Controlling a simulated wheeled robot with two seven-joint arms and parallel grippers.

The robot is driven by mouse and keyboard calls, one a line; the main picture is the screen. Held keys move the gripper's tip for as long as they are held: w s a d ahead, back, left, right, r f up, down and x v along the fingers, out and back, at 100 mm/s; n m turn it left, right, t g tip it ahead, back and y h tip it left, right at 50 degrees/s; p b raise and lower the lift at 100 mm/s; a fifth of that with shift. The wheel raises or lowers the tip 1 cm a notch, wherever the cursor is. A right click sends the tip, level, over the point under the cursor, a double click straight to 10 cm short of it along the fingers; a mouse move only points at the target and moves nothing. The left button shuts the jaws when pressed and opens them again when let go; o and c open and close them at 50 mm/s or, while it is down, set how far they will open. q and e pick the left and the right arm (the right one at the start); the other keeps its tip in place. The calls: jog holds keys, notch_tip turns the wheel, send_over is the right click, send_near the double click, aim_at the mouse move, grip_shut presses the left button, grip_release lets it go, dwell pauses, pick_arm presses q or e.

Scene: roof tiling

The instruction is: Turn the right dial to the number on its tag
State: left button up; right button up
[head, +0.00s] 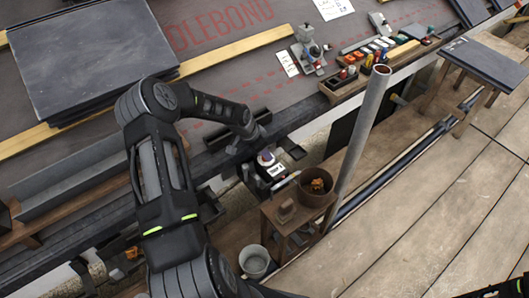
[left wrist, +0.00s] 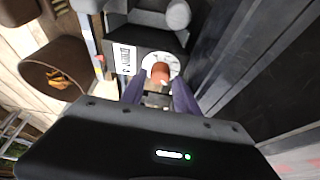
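A dial shows in the left wrist view as a white disc with a reddish-brown knob (left wrist: 160,72) on a dark box. A white tag (left wrist: 125,59) with dark print stands beside it; I cannot read it surely. In the head view the dial (head: 265,158) and its tag (head: 277,169) lie just below the end of my left arm. My left gripper (left wrist: 158,92) points at the knob, its two bluish fingers apart, one on each side of it. I cannot tell whether they touch it.
A wooden stand (head: 285,212) with a brown pot (head: 317,184) is close to the dial. A grey pole (head: 361,130) rises to the right. A bucket (head: 254,262) stands below. Slates (head: 90,55) lie at upper left. Another small device (head: 308,52) is farther back.

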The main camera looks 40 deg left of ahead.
pick_arm(q)
jog(key=p+v, duration=0.1)
jog(key=v, duration=0.5)
jog(key=shift+r, duration=0.2)
jog(key=shift+s, duration=0.1)
